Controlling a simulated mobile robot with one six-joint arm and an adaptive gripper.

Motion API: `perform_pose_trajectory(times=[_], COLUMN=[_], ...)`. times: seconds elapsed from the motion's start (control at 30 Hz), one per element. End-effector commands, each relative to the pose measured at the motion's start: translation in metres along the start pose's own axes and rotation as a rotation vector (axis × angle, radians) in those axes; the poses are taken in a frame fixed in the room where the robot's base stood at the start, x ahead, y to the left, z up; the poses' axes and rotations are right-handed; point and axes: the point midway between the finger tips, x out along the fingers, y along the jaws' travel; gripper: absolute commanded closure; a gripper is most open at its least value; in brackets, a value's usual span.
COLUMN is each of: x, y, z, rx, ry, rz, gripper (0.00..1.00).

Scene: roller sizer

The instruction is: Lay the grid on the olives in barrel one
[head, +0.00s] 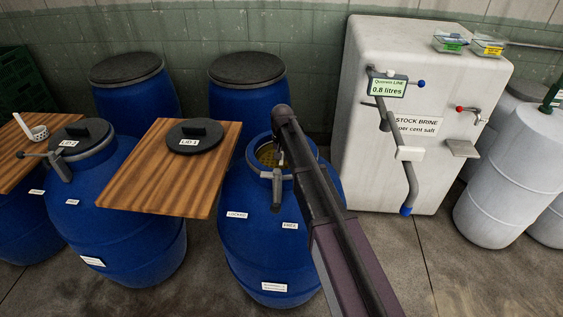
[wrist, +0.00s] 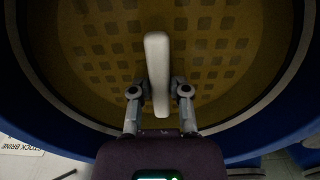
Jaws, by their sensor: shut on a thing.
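The open blue barrel (head: 262,250) stands at the centre of the head view; LID 1 lies on the board beside it. My gripper (head: 277,160) reaches down into its mouth. In the wrist view my gripper (wrist: 159,92) is shut on the white upright handle of the grid. The grid (wrist: 100,47) is a yellow-brown disc with rows of square holes, inside the barrel's round wall. I cannot tell single olives under it, nor whether the grid touches them.
The black lid marked LID 1 (head: 195,134) lies on a wooden board (head: 150,180) left of the barrel. Another blue barrel with a black lid (head: 80,136) stands further left. The white stock brine tank (head: 380,150), with its bent pipe (head: 412,185), stands right.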

Motion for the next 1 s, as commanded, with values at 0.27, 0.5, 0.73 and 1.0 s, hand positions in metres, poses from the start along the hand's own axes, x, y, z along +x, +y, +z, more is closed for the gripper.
perform_pose_trajectory(times=[0.27, 0.5, 0.73, 1.0], x=[0.0001, 0.0023, 0.0023, 0.0005], y=[-0.0005, -0.0008, -0.0010, -0.0013], z=[0.0002, 0.0003, 0.0003, 0.0004], rx=[-0.001, -0.001, -0.001, -0.002], ry=[0.000, 0.000, 0.000, 0.000], rz=[0.000, 0.000, 0.000, 0.000], gripper=[1.00, 0.48, 0.44, 0.44])
